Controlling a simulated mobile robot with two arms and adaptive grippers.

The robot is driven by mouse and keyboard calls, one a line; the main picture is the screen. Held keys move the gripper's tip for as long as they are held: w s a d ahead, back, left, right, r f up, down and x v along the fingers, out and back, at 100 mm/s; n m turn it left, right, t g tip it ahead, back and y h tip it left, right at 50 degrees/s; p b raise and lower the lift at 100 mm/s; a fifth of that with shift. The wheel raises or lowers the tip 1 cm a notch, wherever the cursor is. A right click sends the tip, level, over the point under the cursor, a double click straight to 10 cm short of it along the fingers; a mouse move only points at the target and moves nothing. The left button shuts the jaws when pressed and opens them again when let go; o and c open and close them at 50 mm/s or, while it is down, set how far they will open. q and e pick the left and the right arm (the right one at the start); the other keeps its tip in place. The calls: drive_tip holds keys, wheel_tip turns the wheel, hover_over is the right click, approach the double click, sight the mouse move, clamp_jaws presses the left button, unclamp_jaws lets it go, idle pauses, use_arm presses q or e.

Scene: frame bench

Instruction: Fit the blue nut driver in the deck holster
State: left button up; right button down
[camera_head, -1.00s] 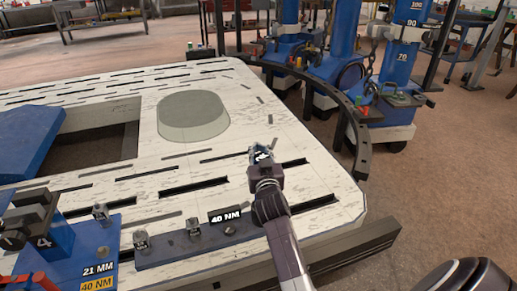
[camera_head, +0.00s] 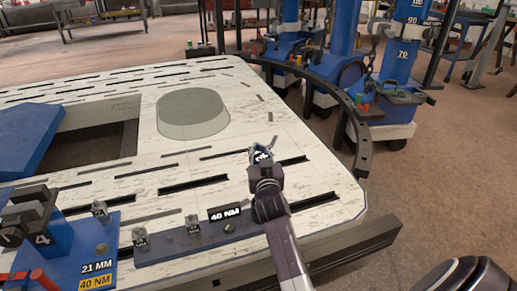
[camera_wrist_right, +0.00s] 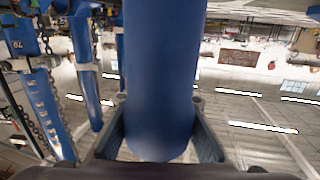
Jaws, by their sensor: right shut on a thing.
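My right gripper (camera_head: 262,156) is over the white slotted deck (camera_head: 290,190), at its right part. It is shut on a blue cylinder, seen large between the two fingers in the right wrist view (camera_wrist_right: 160,80), which I take to be the blue nut driver. The rounded lower end of the cylinder sits between the fingers. In the head view the gripper mostly hides it, and I cannot tell its tilt or its gap to the deck. I cannot pick out the deck holster for certain. My left gripper is not in view.
A blue-grey rail (camera_head: 165,250) marked 40 NM, with small metal fittings, lies at the deck's front. A blue fixture (camera_head: 57,238) marked 4 stands at left. A dark curved rail (camera_head: 355,110) and blue columns (camera_head: 401,62) stand beyond the right corner. A raised grey-green disc (camera_head: 192,110) sits farther back.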

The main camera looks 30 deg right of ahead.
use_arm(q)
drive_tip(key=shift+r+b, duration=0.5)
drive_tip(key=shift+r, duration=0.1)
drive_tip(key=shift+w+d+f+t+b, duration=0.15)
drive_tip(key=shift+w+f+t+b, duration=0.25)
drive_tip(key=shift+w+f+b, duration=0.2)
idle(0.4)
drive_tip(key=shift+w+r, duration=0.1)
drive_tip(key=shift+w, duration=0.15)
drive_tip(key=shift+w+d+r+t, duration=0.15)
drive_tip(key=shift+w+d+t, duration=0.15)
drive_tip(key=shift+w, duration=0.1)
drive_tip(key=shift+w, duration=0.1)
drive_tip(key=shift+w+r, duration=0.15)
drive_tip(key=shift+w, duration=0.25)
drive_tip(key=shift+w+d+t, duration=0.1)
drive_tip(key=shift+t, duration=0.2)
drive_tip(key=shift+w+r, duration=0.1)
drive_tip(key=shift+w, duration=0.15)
